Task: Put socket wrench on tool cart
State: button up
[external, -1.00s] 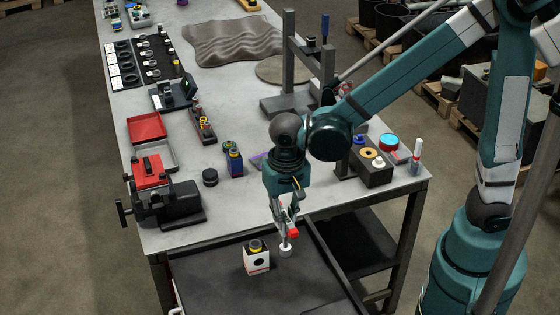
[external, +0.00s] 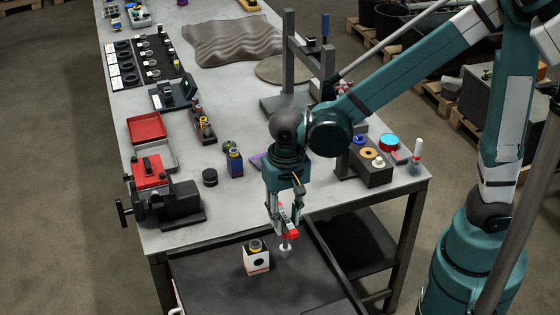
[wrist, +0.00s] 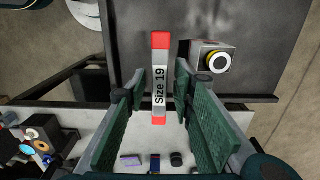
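The socket wrench (external: 284,217) has a white bar with red ends and a grey socket end pointing down over the dark top of the tool cart (external: 215,290). In the wrist view the wrench (wrist: 160,85) reads "Size 19". My gripper (external: 283,229) is above the cart with its fingers apart on both sides of the wrench. In the wrist view my gripper (wrist: 162,88) shows gaps between the wrench and both fingers. I cannot tell whether the socket end touches the cart top.
A white box with a black and yellow top (external: 256,259) stands on the cart just left of the wrench. The cart top left of the box is clear.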

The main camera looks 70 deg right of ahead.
notch_tip(320, 180, up, 11)
jog(key=shift+f, duration=0.15)
dwell(0.4)
jog(key=shift+d, duration=0.1)
dwell(0.6)
jog(key=s+d+r+n+t, duration=0.3)
jog(key=s+d+n+t, duration=0.4)
jog(key=d, duration=0.9)
jog(key=shift+s+d+n, duration=0.4)
jog(key=shift+s+n, duration=0.6)
jog(key=shift+s, duration=1.2)
